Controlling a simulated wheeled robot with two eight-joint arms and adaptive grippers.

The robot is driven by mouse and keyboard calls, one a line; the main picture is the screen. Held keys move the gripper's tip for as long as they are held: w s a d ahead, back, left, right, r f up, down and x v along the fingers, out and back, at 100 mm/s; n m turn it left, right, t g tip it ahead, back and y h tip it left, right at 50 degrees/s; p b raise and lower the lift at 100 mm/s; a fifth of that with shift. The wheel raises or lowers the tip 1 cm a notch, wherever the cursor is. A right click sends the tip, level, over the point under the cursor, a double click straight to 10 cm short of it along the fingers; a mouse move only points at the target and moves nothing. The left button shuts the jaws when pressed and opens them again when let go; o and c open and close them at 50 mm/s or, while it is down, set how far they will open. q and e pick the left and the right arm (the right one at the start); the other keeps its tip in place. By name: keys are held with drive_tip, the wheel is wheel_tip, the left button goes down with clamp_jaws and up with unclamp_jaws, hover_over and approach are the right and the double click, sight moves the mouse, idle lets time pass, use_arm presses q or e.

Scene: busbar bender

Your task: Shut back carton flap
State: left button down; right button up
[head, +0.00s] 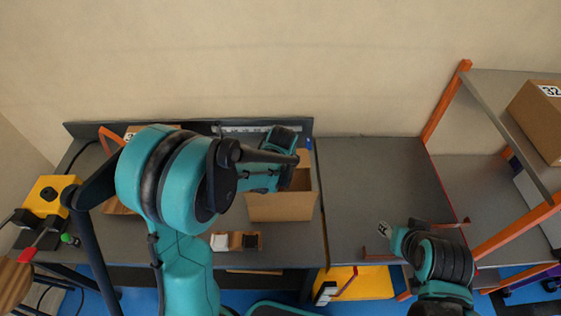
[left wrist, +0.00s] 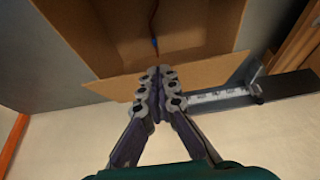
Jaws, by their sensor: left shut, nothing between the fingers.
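The cardboard carton (head: 282,207) stands open on the grey workbench, partly behind my left arm in the head view. Its inside shows at the top of the left wrist view. The back flap (left wrist: 112,87) spreads outward on the wall side of the carton in that view. My left gripper (left wrist: 158,75) is shut and empty, with its fingertips over the flap and carton edge; I cannot tell whether they touch it. In the head view my wrist is above the back of the carton and the fingers are hidden.
A small tray (head: 236,241) lies before the carton. A metal rail (left wrist: 215,98) runs behind it, near the wall. A yellow device (head: 50,196) stands at the left. The grey surface right of the carton (head: 370,185) is clear. An orange-framed shelf holds another box (head: 540,118).

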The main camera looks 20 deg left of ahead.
use_arm(q)
drive_tip(key=shift+s+d+f+b, duration=0.1)
drive_tip(key=shift+s+f+b, duration=0.2)
drive_tip(key=shift+f+b, duration=0.4)
drive_tip(key=shift+f, duration=0.15)
drive_tip(key=shift+r, duration=0.2)
drive_tip(key=shift+r+p, duration=0.75)
drive_tip(key=shift+p, duration=0.05)
drive_tip(key=p+v, duration=0.5)
drive_tip(key=v, duration=0.8)
drive_tip(key=w+a+g+h+b, duration=0.25)
drive_tip(key=w+g, duration=0.35)
drive_tip(key=w, duration=0.3)
drive_tip(key=shift+y, duration=0.35)
drive_tip(key=f, duration=0.4)
drive_tip(key=s+f+b, duration=0.1)
drive_tip(key=f, duration=0.4)
drive_tip(key=s+f+b, duration=0.1)
drive_tip(key=f, duration=0.3)
drive_tip(key=shift+d+f, duration=0.2)
